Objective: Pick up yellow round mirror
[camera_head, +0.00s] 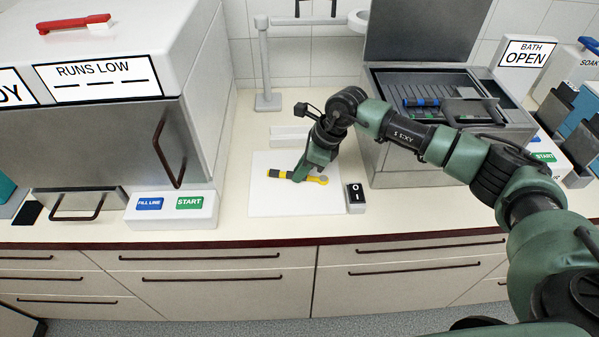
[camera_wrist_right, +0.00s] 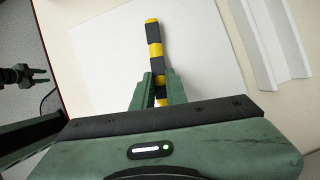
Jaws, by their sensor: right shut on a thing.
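The yellow round mirror (camera_head: 274,173) is a slim tool with a yellow and black banded handle and a small round head at its right end in the head view. It lies low over the white mat (camera_head: 265,203); I cannot tell whether it touches the mat. My right gripper (camera_head: 304,173) is shut around the handle near its middle. In the right wrist view the banded handle (camera_wrist_right: 153,38) runs up from between the green fingertips (camera_wrist_right: 157,86); the round head is hidden. My left gripper (camera_wrist_right: 36,75) shows small at the left of that view, prongs apart and empty.
A small black switch box (camera_head: 355,197) stands right of the mat. A white ridged block (camera_head: 290,134) lies behind it. A button panel (camera_head: 172,210) and a large cabinet (camera_head: 88,139) are at the left. A metal bath unit (camera_head: 425,167) stands at the right.

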